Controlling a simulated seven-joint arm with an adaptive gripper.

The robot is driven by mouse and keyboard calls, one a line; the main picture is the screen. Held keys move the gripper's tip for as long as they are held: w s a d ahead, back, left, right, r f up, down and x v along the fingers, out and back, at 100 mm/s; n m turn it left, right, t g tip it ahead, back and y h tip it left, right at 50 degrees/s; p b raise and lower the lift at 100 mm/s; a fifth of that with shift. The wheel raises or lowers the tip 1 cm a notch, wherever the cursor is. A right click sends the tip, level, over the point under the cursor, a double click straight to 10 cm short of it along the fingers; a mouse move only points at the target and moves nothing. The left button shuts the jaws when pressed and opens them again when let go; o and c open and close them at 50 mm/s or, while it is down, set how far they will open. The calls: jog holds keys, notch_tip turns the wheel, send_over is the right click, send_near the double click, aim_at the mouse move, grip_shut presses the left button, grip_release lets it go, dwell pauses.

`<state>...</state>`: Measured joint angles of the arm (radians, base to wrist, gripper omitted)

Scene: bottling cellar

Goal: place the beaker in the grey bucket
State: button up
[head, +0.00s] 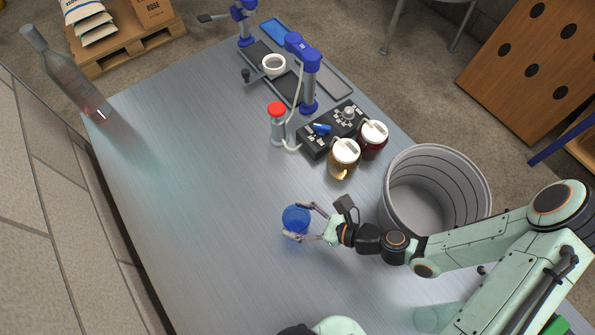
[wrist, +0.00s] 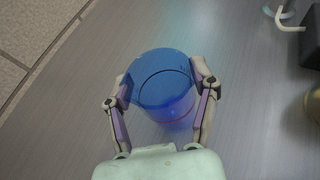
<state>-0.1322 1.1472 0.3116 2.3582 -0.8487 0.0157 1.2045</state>
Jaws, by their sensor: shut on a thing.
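The beaker (head: 296,217) is blue and see-through. In the head view it is near the middle of the table, between the fingers of my gripper (head: 300,222). The wrist view shows the beaker (wrist: 162,88) with a finger of my gripper (wrist: 161,95) against each side, so the gripper is shut on it. The beaker looks upright and empty. I cannot tell whether its base touches the table. The grey bucket (head: 385,200) is open-topped with ringed inner walls, to the right of the gripper. Its visible inside is empty.
Two lidded jars (head: 344,158) (head: 373,139) stand behind the bucket's left side. A black control box (head: 331,128), a red-capped vial (head: 277,125) and a blue-topped stand (head: 309,85) are farther back. A bottle (head: 67,75) stands at the left edge. The table's left half is clear.

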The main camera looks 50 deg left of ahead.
jog(key=o, duration=1.2)
jog(key=shift+f, duration=0.1)
jog(key=v, duration=0.6)
jog(key=shift+w+d, duration=0.2)
jog(key=shift+d, duration=0.15)
